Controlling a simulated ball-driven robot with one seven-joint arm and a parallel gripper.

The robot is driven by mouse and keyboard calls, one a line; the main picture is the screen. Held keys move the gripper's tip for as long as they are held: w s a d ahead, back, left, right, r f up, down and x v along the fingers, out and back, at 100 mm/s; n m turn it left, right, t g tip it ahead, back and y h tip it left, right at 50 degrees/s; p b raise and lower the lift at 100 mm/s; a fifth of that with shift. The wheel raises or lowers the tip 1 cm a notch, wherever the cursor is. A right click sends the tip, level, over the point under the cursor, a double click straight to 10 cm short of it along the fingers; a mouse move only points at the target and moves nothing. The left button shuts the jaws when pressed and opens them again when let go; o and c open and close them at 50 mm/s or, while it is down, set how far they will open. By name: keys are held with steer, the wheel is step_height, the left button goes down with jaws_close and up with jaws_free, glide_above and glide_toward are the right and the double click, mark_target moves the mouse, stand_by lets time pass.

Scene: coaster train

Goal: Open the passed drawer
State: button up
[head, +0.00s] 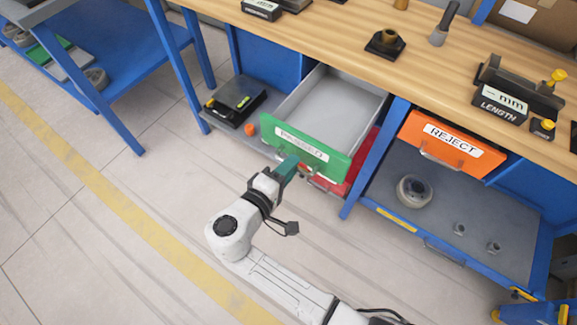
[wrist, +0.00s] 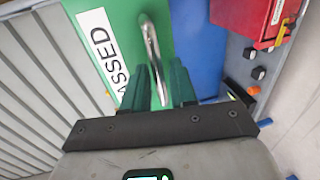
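The green-fronted drawer (head: 335,156) labelled PASSED is pulled well out from under the wooden bench, and its grey inside looks empty. In the wrist view its green front (wrist: 150,10) and white label (wrist: 101,45) fill the upper left. My gripper (head: 290,165) is at the drawer front, just below the label. In the wrist view its two teal fingers (wrist: 160,67) stand apart on either side of the metal handle (wrist: 149,35). A gap shows between the handle and the right finger.
A red drawer (head: 362,163) sits partly hidden beneath the green one. The orange REJECT drawer (head: 453,143) is to the right. A black scale-like device (head: 236,100) and an orange knob (head: 250,129) are at the left. Open floor (head: 135,215) lies in front.

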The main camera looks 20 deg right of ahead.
steer(key=shift+o, duration=0.8)
steer(key=v, duration=1.1)
steer(key=shift+d, duration=0.1)
